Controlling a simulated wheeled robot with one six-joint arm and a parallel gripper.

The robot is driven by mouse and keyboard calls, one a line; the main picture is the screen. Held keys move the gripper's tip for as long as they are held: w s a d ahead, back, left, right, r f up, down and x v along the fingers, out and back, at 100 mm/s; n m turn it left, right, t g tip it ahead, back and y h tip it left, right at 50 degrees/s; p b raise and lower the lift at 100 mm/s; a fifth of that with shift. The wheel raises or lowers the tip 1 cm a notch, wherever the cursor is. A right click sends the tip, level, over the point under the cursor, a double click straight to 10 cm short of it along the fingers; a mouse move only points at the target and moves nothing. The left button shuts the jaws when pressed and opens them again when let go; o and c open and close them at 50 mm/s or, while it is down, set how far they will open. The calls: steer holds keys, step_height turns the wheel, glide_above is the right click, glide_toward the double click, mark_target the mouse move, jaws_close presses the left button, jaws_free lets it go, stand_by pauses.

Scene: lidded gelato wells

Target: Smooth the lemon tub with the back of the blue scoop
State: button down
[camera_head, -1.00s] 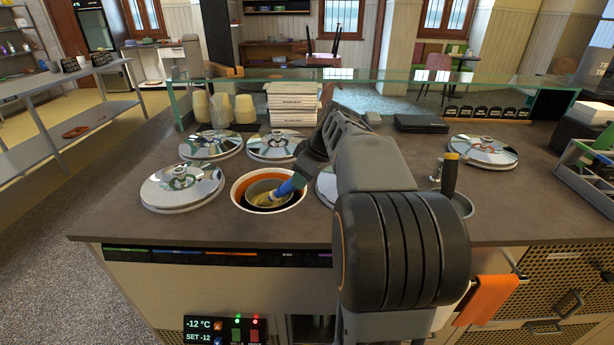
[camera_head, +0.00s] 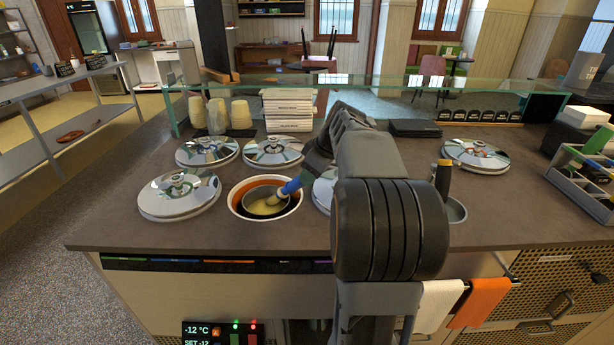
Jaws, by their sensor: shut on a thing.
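My gripper (camera_head: 312,172) is shut on the blue handle of the scoop (camera_head: 291,187), which slants down to the left into the one open well (camera_head: 236,208). The well has a white rim and an orange inner wall. Inside it is a round metal-edged tub with pale yellow gelato (camera_head: 262,207), which I take as the lemon tub. The scoop's head is at the right part of the yellow surface. It is too small to tell which face is down or whether it touches. My arm hides part of the counter to the right.
Mirror-like lids (camera_head: 179,194) cover the wells around the open one; one is partly behind my arm. A dark-handled tool (camera_head: 443,178) stands in a metal holder at right. A glass guard (camera_head: 400,86) runs along the back, with cups (camera_head: 240,113) and stacked boxes (camera_head: 290,110) near it.

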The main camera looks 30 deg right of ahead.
steer(key=shift+a+r+p, duration=0.1)
steer(key=shift+r+p, duration=3.3)
steer(key=shift+r, duration=1.6)
